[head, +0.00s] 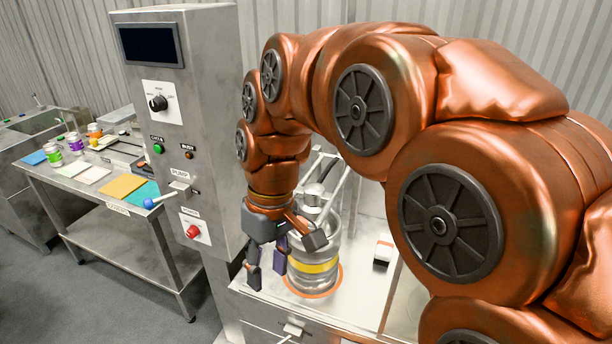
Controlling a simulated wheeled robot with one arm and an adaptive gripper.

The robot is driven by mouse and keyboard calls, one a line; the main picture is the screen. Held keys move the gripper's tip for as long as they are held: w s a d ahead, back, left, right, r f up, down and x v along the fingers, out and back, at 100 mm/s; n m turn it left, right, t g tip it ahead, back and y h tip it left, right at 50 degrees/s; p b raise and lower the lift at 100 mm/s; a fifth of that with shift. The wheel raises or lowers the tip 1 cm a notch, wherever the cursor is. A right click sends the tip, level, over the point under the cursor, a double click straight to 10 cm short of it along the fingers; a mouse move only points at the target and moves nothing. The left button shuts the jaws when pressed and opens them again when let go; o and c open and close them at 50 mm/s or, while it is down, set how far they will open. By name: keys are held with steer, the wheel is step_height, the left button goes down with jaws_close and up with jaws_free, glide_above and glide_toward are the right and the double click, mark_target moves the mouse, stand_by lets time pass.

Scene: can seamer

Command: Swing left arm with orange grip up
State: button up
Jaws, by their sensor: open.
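A metal keg-like vessel (315,267) with a yellow band stands upright inside an orange ring on the machine's steel deck. Pale bars (333,196) rise behind and above it, partly hidden by my arm. I cannot make out an orange grip on them. My gripper (268,266) is open, pointing down at the vessel's left side. Its dark fingers overlap the vessel's edge in the picture; I cannot tell whether they touch it. A lever with a blue knob (150,203) sticks out left from the control column.
The control column (180,70) stands close left of my gripper, with a dark screen, knobs and a red button (193,231). A small white-and-dark block (383,252) sits right of the vessel. A steel side table (108,208) with jars and coloured sheets stands farther left.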

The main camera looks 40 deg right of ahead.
steer(key=w+d+r+n+t+y+b, duration=0.1)
steer(key=w+d+r, duration=0.2)
steer(key=w+d, duration=0.15)
steer(key=w+d+r+n+t+b, duration=0.1)
steer(key=w+d+r, duration=0.1)
steer(key=w+d, duration=0.3)
steer(key=w+d+r+n+t+b, duration=0.1)
steer(key=w+d+r, duration=0.15)
steer(key=d, duration=0.45)
steer(key=w+d+r+n+t+b, duration=0.1)
steer(key=w+d, duration=0.2)
steer(key=d, duration=0.3)
steer(key=b+x, duration=0.3)
steer(key=x, duration=0.4)
steer(key=shift+a+y, duration=0.2)
steer(key=shift+y, duration=0.2)
steer(key=shift+s, duration=0.1)
jaws_close()
jaws_free()
